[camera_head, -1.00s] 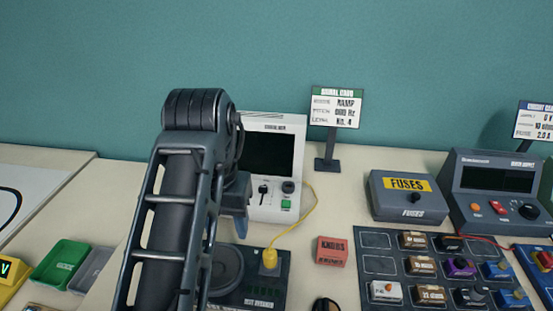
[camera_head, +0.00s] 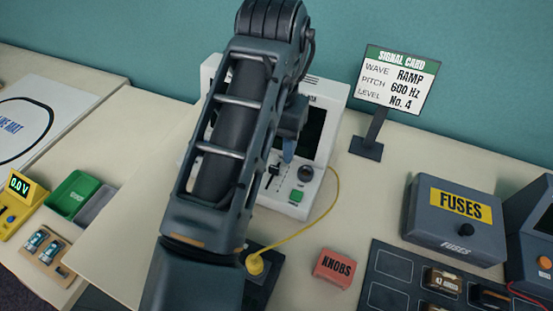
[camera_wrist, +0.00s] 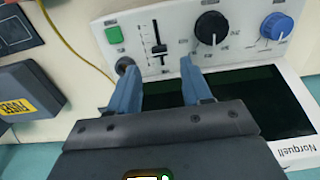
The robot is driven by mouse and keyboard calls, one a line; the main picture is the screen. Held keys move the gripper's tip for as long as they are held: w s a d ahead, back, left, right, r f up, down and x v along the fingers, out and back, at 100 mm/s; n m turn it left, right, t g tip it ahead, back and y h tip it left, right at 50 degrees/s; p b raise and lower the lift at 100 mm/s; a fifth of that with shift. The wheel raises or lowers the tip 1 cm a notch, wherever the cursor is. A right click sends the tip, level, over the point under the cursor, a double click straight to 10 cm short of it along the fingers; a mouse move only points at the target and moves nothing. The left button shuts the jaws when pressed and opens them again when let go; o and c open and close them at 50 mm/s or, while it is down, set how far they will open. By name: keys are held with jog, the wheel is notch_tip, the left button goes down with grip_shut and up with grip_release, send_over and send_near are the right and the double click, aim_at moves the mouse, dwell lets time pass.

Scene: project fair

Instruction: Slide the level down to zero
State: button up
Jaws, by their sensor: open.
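The white signal box (camera_head: 325,92) stands on the table and also shows upside down in the wrist view (camera_wrist: 92,22). Its level slider has a black handle (camera_wrist: 158,49) on an upright slot, sitting towards the screen end of the slot; in the head view the slider (camera_head: 272,172) is small. My gripper (camera_wrist: 158,68) is open, its two blue fingers spread to either side of the slot's screen end, with nothing between them. Its height above the panel is unclear. In the head view my gripper (camera_head: 289,152) is mostly behind my arm.
Beside the slider are a green button (camera_wrist: 114,34), a black knob (camera_wrist: 211,27) and a blue knob (camera_wrist: 276,26). A yellow cable (camera_head: 334,200) runs off the box. The signal card (camera_head: 397,82) reads level No. 4. A fuses box (camera_head: 455,222) stands right.

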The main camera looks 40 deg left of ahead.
aim_at(274, 168)
jog(key=shift+f+b, duration=2.4)
jog(key=shift+f, duration=0.35)
jog(key=shift+c, duration=0.3)
grip_shut()
